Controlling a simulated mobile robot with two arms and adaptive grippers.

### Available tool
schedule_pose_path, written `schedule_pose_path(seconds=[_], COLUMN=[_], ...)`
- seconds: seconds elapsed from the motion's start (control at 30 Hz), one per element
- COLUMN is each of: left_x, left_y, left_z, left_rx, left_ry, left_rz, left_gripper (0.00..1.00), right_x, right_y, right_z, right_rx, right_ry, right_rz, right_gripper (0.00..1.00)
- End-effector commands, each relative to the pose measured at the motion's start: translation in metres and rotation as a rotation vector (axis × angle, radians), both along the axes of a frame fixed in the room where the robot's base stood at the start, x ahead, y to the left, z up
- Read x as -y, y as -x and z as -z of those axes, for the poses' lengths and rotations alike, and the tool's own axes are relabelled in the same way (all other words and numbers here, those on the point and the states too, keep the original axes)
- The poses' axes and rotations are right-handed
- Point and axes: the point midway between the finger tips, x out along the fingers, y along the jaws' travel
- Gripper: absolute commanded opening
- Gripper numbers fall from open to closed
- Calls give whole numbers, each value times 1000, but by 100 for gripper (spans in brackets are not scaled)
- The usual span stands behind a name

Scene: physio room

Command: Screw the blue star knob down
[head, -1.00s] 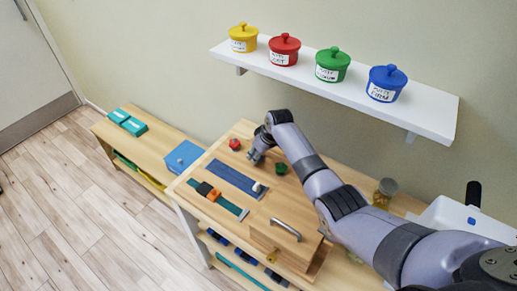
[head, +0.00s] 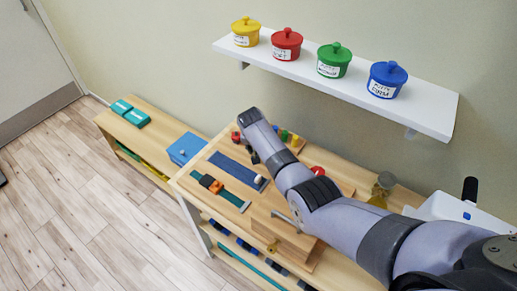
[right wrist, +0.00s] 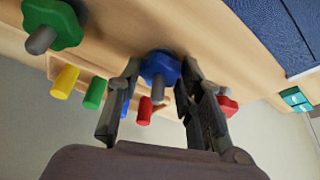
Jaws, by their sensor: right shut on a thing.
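The blue star knob (right wrist: 160,68) with its grey stem end shows in the middle of the right wrist view, between the two fingers of my right gripper (right wrist: 158,92). The fingers are shut on its sides. In the head view my right gripper (head: 254,156) is mostly covered by its own arm over the wooden board, and the blue knob is hidden there. A green star knob (right wrist: 52,25) is at the upper left of the wrist view. A red knob (right wrist: 227,106) is partly behind the right finger. My left gripper is not in view.
Coloured pegs, yellow (right wrist: 65,82) and green (right wrist: 95,92) among them, stand near the gripper. A dark blue mat (head: 237,166) lies on the board. Lidded pots, such as the blue one (head: 386,80), stand on the wall shelf (head: 440,106).

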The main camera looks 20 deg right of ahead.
Motion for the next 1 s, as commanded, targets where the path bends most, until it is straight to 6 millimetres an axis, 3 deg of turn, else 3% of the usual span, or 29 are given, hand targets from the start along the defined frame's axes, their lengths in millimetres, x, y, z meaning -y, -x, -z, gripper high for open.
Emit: schedule_pose_path(seconds=[0.47,1.0], left_x=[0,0], left_y=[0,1], left_z=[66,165], left_rx=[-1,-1], left_ry=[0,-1], left_rz=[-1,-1], left_gripper=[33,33], right_x=[-3,-4], right_y=[-5,-9], right_z=[5,4], right_rx=[7,10], right_ry=[-2,-2], right_rz=[455,891], right_gripper=[6,6])
